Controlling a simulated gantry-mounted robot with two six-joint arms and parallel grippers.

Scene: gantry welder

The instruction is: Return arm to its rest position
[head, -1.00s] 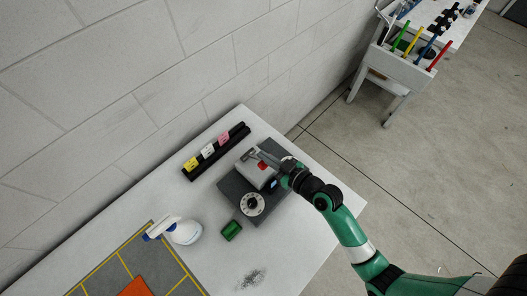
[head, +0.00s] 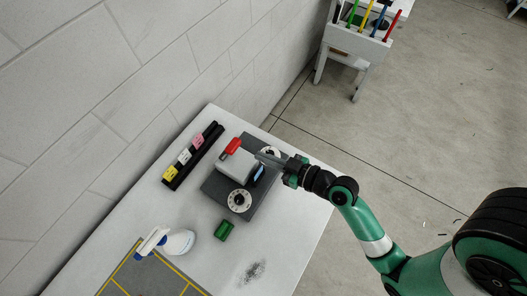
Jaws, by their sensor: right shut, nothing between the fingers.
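My right arm comes in from the lower right. Its gripper (head: 262,157) is shut and empty, beside the right edge of a grey box-shaped device (head: 236,166) on a dark base (head: 214,184). I cannot tell whether the fingertips touch the device. A red handle or switch (head: 232,147) stands at the device's far left edge, clear of the fingers. A round white dial (head: 239,201) sits at its near end. Another dial (head: 271,152) is partly hidden behind the gripper, and a small blue display (head: 259,174) faces right. My left gripper is not in view.
Open floor (head: 420,110) lies right.

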